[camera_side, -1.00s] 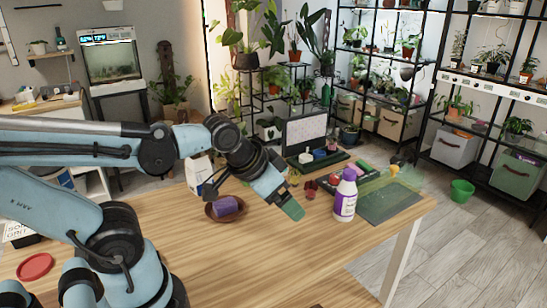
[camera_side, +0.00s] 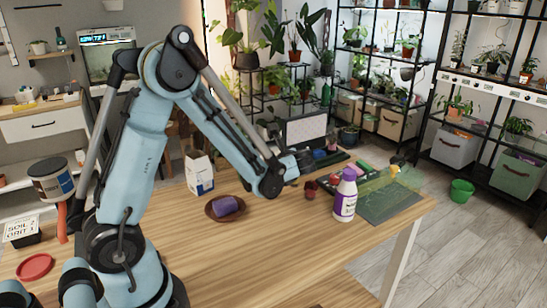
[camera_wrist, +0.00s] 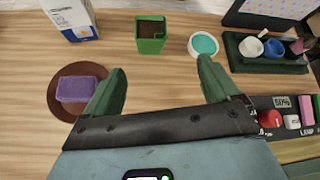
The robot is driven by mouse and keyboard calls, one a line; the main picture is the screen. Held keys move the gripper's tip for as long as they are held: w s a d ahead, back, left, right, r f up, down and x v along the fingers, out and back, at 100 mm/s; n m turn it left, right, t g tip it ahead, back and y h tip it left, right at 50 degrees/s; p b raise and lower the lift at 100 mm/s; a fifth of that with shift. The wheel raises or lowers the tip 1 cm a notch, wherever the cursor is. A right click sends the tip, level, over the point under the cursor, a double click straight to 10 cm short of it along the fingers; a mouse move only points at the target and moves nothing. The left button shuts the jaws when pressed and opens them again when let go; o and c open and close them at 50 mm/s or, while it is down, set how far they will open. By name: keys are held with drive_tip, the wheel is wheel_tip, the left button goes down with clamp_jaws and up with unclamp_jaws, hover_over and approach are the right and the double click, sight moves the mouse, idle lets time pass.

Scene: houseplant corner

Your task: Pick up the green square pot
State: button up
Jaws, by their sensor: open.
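The green square pot (camera_wrist: 151,36), filled with dark soil, stands upright on the wooden table at the top middle of the wrist view. My gripper (camera_wrist: 161,68) has its two green fingers spread wide with nothing between them. The pot lies beyond the fingertips, roughly in line with the gap, and is not touched. In the side view I cannot make out this pot; my arm covers much of that part of the table.
A purple block (camera_wrist: 76,88) on a brown saucer (camera_wrist: 64,108) lies left of the pot, a carton (camera_wrist: 71,18) behind it. A white round dish with teal inside (camera_wrist: 203,45) and a dark tray of cups (camera_wrist: 265,66) are to the right. A purple-capped bottle (camera_side: 345,196) stands near the table's right end.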

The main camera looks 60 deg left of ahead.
drive_tip(key=shift+s+a+f+m+g+y, duration=0.15)
drive_tip(key=shift+a+f+m+g+y, duration=0.55)
drive_tip(key=shift+a+f+m+y, duration=0.35)
drive_tip(key=x, duration=0.6)
drive_tip(key=shift+a, duration=0.3)
drive_tip(key=shift+f+x, duration=0.15)
drive_tip(key=shift+x, duration=1.2)
drive_tip(key=shift+f+x, duration=0.15)
drive_tip(key=shift+x, duration=1.2)
drive_tip(key=shift+d, duration=0.1)
drive_tip(key=c, duration=1.1)
drive_tip(key=shift+r, duration=0.15)
